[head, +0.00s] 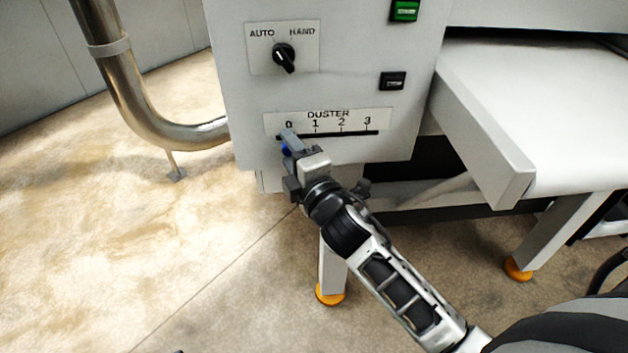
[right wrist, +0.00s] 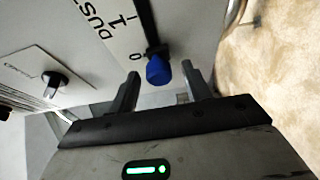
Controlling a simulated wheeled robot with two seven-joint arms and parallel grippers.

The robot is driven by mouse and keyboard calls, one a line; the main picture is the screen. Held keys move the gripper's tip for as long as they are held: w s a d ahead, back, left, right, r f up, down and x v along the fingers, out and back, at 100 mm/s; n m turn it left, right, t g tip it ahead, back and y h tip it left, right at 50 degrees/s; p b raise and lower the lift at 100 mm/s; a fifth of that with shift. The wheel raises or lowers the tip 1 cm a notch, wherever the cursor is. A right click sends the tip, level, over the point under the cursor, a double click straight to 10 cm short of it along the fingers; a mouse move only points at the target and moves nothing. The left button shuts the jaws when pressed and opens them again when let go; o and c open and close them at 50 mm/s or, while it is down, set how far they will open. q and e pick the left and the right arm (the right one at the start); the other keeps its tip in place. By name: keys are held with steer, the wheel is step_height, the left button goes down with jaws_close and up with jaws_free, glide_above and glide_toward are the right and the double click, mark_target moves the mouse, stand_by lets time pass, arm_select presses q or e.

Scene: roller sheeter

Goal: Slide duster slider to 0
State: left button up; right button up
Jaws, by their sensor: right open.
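The duster scale (head: 327,121) is a white plate with marks 0 to 3 above a dark slot on the grey control panel. The slider's blue knob (right wrist: 158,70) sits at the 0 end of the slot in the right wrist view. In the head view only a bit of the blue knob (head: 285,149) shows beside my fingers. My right gripper (right wrist: 160,88) is open, with one finger on each side of the knob and a gap to each. It also shows in the head view (head: 289,147), just below the 0. My left gripper is not in view.
An AUTO/HAND rotary switch (head: 284,57) is above the scale, and a green button (head: 404,10) and a black switch (head: 392,81) are to the right. A metal pipe (head: 133,100) bends in from the left. A white conveyor belt (head: 550,110) lies at right.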

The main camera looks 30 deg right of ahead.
arm_select(q)
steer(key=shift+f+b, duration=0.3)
steer(key=shift+b, duration=0.5)
arm_select(e)
steer(key=s, duration=1.4)
steer(key=shift+s+d, duration=0.15)
steer(key=shift+d, duration=0.05)
arm_select(q)
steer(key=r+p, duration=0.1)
steer(key=p, duration=0.3)
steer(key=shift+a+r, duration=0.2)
arm_select(e)
steer(key=s+a+f+m+g+y, duration=0.1)
steer(key=s+a+f+m+g, duration=0.1)
steer(key=f+m, duration=0.4)
steer(key=s+a+f+m+g+y, duration=0.1)
steer(key=s+a+f+m+g, duration=0.2)
steer(key=m, duration=0.7)
step_height(320, 180, down, 4)
steer(key=shift+s+f+g+y, duration=0.25)
steer(key=shift+s+g+y, duration=0.15)
steer(key=shift+s+g, duration=0.7)
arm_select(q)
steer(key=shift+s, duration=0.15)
arm_select(e)
steer(key=shift+w+a, duration=0.1)
steer(key=shift+w, duration=0.1)
